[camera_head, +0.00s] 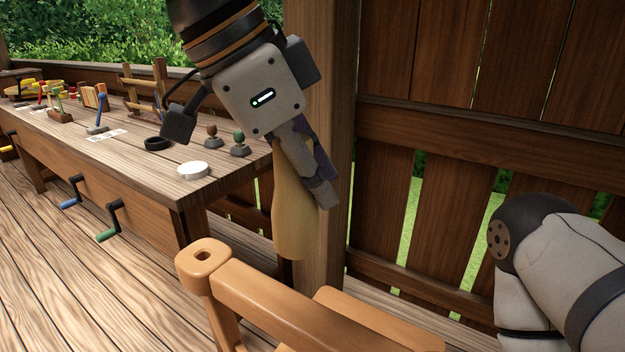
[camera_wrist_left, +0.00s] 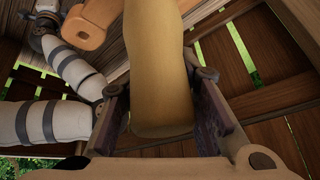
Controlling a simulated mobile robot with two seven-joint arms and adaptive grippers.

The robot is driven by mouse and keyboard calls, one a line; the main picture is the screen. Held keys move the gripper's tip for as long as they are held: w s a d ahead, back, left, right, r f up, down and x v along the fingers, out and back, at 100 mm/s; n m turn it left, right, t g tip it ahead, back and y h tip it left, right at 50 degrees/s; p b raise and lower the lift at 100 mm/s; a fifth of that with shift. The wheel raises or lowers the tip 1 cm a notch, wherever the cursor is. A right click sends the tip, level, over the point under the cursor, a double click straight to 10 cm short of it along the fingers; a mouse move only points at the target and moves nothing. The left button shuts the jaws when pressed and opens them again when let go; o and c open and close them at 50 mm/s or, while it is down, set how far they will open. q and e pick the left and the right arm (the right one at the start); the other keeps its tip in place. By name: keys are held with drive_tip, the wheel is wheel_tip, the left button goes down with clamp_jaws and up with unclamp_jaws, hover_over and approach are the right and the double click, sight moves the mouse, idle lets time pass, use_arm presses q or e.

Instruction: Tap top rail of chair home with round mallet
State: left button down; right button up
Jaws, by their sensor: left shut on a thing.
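My left gripper (camera_head: 318,190) hangs from the upper middle of the head view, shut on the round mallet (camera_head: 293,225), a tan, smooth, rounded piece. The mallet is upright, above and behind the chair. In the left wrist view the mallet (camera_wrist_left: 158,60) runs between both fingers. The chair (camera_head: 203,258) is orange-brown wood at the bottom of the head view, with a round hole in its post top. A broad wooden rail (camera_head: 275,308) runs right from this post. The lower chair is out of frame. My right arm shows at right, its gripper out of view.
A workbench (camera_head: 185,201) stands at left with a white disc (camera_head: 193,170), a black ring (camera_head: 158,143), small knobs and wooden toys. Cranks (camera_head: 110,222) stick out from its front. A wooden post (camera_head: 335,120) and fence stand close behind the gripper. The floor at lower left is clear.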

sight(316, 217)
use_arm(q)
drive_tip(key=shift+w+r+n+t, duration=0.1)
drive_tip(key=shift+n+t, duration=0.2)
drive_tip(key=shift+n, duration=0.1)
drive_tip(key=shift+f, duration=2.5)
wheel_tip(316, 217, down, 7)
drive_tip(key=shift+r, duration=1.65)
drive_tip(key=shift+r, duration=0.1)
